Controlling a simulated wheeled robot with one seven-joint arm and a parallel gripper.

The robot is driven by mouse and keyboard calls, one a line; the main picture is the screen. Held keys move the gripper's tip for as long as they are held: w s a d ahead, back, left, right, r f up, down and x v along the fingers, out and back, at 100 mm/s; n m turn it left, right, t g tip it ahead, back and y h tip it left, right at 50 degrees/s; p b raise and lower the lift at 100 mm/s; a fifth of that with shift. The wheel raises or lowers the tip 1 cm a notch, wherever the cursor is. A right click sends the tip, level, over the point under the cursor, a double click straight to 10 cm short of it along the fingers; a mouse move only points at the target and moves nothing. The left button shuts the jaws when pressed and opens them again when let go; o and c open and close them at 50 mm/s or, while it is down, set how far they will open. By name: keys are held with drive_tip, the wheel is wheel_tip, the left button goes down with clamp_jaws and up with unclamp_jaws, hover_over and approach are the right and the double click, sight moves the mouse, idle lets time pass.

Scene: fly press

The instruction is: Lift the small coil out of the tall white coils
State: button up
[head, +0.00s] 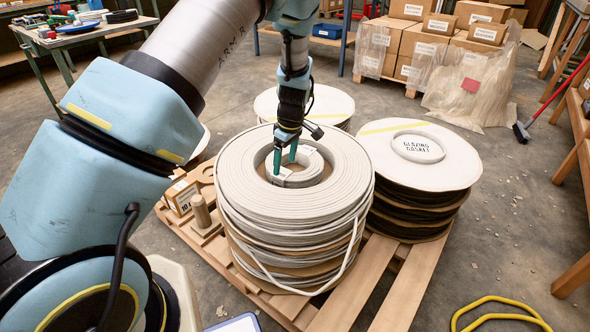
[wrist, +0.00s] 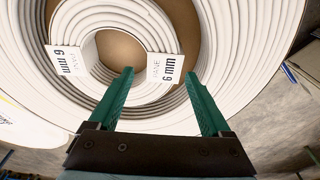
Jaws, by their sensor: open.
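The tall white coils (head: 340,200) stand stacked on a wooden pallet, and their top ring fills much of the wrist view (wrist: 262,40). The small coil (head: 312,172) lies inside their central opening. It is a pale grey ring with white "6 mm" labels, and it also shows in the wrist view (wrist: 150,92). My gripper (head: 284,167) is open and points down at the left part of the small coil. In the wrist view its green fingers (wrist: 159,75) are apart, on either side of a section of the ring. I cannot tell how deep the fingertips are or whether they touch.
A lower coil stack marked "Glazing Gasket" (head: 432,165) stands close on the right, and another white-topped stack (head: 330,104) behind. A wooden post (head: 201,212) and a small box (head: 180,195) are on the pallet's left. Open floor lies to the right.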

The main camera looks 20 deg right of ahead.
sight(283, 172)
drive_tip(key=f, duration=0.4)
drive_tip(key=a+f, duration=0.1)
drive_tip(key=f, duration=0.1)
drive_tip(key=shift+w+f, duration=0.1)
drive_tip(key=shift+w, duration=0.2)
clamp_jaws()
idle(0.4)
drive_tip(key=shift+d, duration=0.1)
idle(0.6)
